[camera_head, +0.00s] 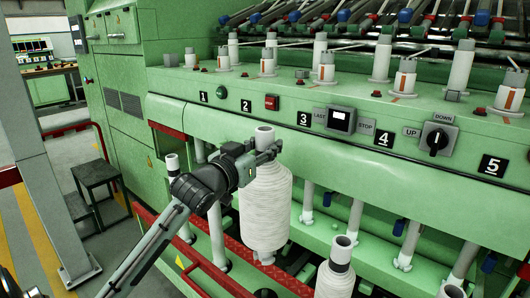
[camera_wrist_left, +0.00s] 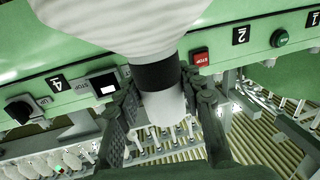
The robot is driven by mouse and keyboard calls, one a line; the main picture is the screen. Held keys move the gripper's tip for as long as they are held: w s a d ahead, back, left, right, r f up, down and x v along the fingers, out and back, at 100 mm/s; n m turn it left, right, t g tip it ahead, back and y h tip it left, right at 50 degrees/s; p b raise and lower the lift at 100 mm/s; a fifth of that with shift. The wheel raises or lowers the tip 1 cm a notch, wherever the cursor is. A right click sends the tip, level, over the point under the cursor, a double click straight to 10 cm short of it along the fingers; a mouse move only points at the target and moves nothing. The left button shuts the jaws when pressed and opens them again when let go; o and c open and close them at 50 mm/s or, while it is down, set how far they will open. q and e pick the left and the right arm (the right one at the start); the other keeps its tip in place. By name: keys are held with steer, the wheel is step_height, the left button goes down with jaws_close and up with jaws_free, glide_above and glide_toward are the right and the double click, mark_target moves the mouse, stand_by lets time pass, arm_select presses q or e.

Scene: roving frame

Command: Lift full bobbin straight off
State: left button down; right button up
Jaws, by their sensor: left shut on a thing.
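The full bobbin (camera_head: 265,208), wound thick with white yarn, hangs upright in front of the green machine in the head view. My left gripper (camera_head: 262,152) is shut on its top tube, from the left. In the left wrist view, the bobbin (camera_wrist_left: 120,22) appears inverted; its dark band and pale tube end sit between the two fingers (camera_wrist_left: 165,95). The bobbin's narrow lower end shows near the red rail; I cannot tell whether it is clear of its spindle. My right gripper is not in view.
Another wound bobbin (camera_head: 335,281) stands at the lower front, and a tube with a dark band (camera_head: 173,165) stands left of my arm. The green control panel (camera_head: 340,120), with buttons and numbers, lies just behind the held bobbin. A red rail (camera_head: 205,265) runs below.

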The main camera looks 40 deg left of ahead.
arm_select(q)
step_height(320, 180, up, 8)
stand_by(1.0)
steer(key=shift+f, duration=3.15)
steer(key=shift+r, duration=0.15)
